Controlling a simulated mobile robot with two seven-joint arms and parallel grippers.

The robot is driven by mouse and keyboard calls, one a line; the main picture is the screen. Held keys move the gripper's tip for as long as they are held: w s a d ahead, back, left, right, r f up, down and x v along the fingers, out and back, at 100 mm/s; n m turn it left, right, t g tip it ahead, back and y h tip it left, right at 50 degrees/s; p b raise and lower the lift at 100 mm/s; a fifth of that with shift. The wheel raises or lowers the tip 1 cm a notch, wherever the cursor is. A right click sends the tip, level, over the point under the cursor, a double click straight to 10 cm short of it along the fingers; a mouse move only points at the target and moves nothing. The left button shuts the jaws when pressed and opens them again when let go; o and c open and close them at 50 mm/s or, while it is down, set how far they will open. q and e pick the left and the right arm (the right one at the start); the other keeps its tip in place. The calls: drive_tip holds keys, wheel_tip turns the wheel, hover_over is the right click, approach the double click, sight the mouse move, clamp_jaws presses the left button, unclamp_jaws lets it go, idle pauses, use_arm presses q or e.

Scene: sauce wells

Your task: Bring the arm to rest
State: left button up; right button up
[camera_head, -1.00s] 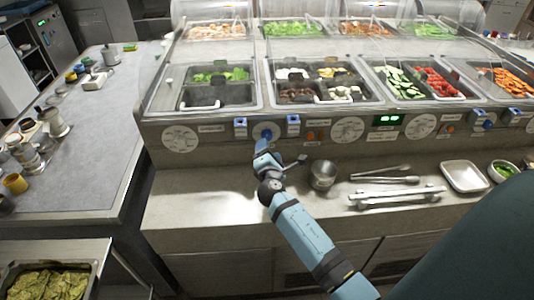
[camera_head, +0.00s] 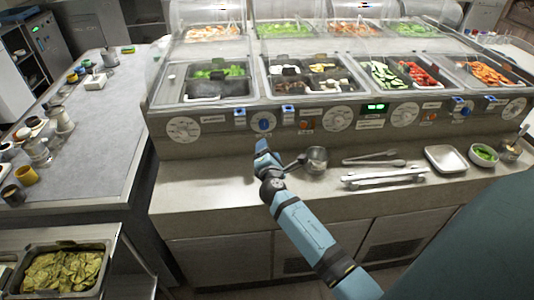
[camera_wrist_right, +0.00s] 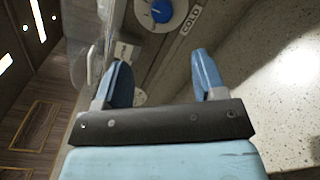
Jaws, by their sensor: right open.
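My right arm, light blue and dark grey, reaches in from the lower right in the head view. Its right gripper (camera_head: 262,146) is over the counter just in front of the panel, below a blue dial knob (camera_head: 263,122). In the right wrist view the gripper (camera_wrist_right: 164,76) has its two blue fingers apart, with nothing between them. The blue knob (camera_wrist_right: 168,12) shows beyond the fingers, apart from them, next to a COLD label (camera_wrist_right: 190,20). My left gripper is not in view.
A steel cup (camera_head: 316,158) stands close right of my gripper. Tongs (camera_head: 375,159), a rack-like metal piece (camera_head: 384,177), a white tray (camera_head: 445,159) and a green-filled bowl (camera_head: 484,154) lie farther right. The counter left of my arm (camera_head: 200,185) is clear.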

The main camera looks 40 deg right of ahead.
drive_tip(key=shift+d+f, duration=0.1)
idle(0.4)
drive_tip(key=s+a+f+m+g+y+p, duration=0.2)
drive_tip(key=s+a+m+y, duration=0.4)
drive_tip(key=s+a, duration=0.5)
drive_tip(key=s+a+f+m+g+y+p, duration=0.2)
drive_tip(key=s+a+f+m+y+p, duration=0.2)
drive_tip(key=s+a+m, duration=0.5)
drive_tip(key=s+a+f+y, duration=0.1)
drive_tip(key=s+a+y, duration=0.1)
drive_tip(key=s, duration=0.6)
drive_tip(key=shift+s+f+y, duration=0.2)
drive_tip(key=shift+f+y, duration=0.1)
drive_tip(key=shift+f, duration=0.1)
